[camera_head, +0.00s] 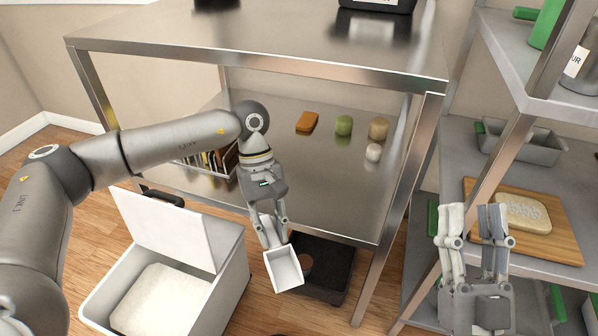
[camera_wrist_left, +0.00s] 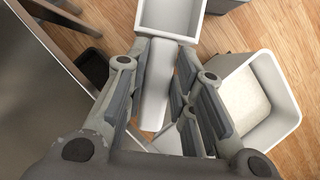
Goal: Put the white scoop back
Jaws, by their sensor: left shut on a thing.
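The white scoop (camera_head: 284,268) is held by my left gripper (camera_head: 270,232) in front of the steel table, with its square bowl pointing down and toward the viewer. In the left wrist view the scoop's handle (camera_wrist_left: 156,88) lies between the fingers of my left gripper (camera_wrist_left: 163,75), and its bowl is at the top. A white bin (camera_head: 225,275) with its lid (camera_head: 165,225) raised stands on the floor, left of the scoop. White grainy contents (camera_head: 162,300) lie inside it. The bin also shows in the left wrist view (camera_wrist_left: 285,118). My right gripper (camera_head: 472,212) is open and empty.
A dark open container (camera_head: 335,280) stands on the floor behind the scoop. The table's lower shelf (camera_head: 290,165) holds a rack (camera_head: 218,160) and several small foods. At right, a shelf carries a cutting board (camera_head: 565,245) with dough (camera_head: 522,213), near my right gripper.

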